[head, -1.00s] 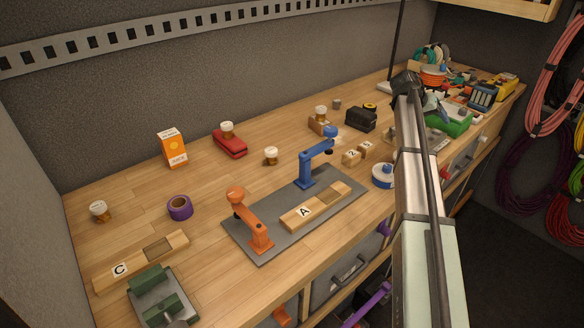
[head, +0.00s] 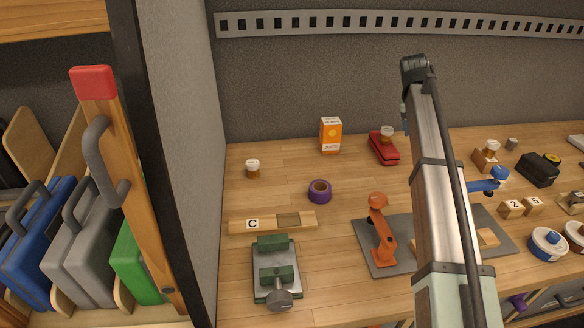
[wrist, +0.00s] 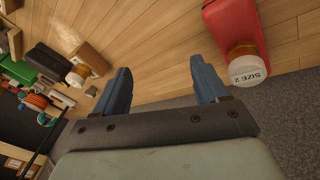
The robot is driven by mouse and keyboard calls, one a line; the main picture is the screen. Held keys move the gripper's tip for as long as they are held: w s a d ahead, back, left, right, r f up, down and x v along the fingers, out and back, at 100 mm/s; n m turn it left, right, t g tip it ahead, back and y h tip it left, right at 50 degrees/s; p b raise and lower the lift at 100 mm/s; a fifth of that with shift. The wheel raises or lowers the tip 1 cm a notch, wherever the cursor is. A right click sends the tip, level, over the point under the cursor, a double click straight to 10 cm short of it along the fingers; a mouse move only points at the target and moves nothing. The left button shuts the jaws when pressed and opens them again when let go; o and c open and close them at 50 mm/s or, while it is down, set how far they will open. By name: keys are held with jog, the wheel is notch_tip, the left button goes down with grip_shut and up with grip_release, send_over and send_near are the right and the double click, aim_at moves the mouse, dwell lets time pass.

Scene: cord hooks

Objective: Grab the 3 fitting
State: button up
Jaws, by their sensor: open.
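The fittings look like small amber jars with white caps. One jar (head: 252,169) stands at the back left of the bench. Another jar (head: 387,134) sits on a red stapler-like object (head: 384,150); in the wrist view the cap of the jar on the red object (wrist: 248,71) reads "SIZE 2". A third jar (head: 492,147) sits on a wooden block. I can read no "3" on any cap. My gripper (wrist: 163,82) is open, with nothing between its blue fingers. The red object and its jar are off to the right of the fingers in the wrist view.
An orange juice carton (head: 330,135), purple tape roll (head: 320,191), wooden "C" strip (head: 266,222) and green-and-grey device (head: 275,268) stand left of my arm. An orange robot model (head: 380,230) is on a grey mat (head: 363,250). The back-left bench is mostly clear.

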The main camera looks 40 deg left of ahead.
jog(key=s+a+r+n+g+y, duration=0.1)
jog(key=s+a+n, duration=0.1)
jog(key=s+a, duration=0.75)
jog(key=s+a+r+n+g+y, duration=0.15)
jog(key=s+a, duration=0.45)
jog(key=a, duration=0.6)
jog(key=n, duration=0.4)
send_over(252, 164)
jog(key=shift+g, duration=0.45)
notch_tip(252, 164, down, 13)
jog(key=shift+w+r, duration=0.1)
jog(key=shift+w, duration=0.05)
jog(key=shift+c, duration=0.4)
jog(key=c, duration=1.1)
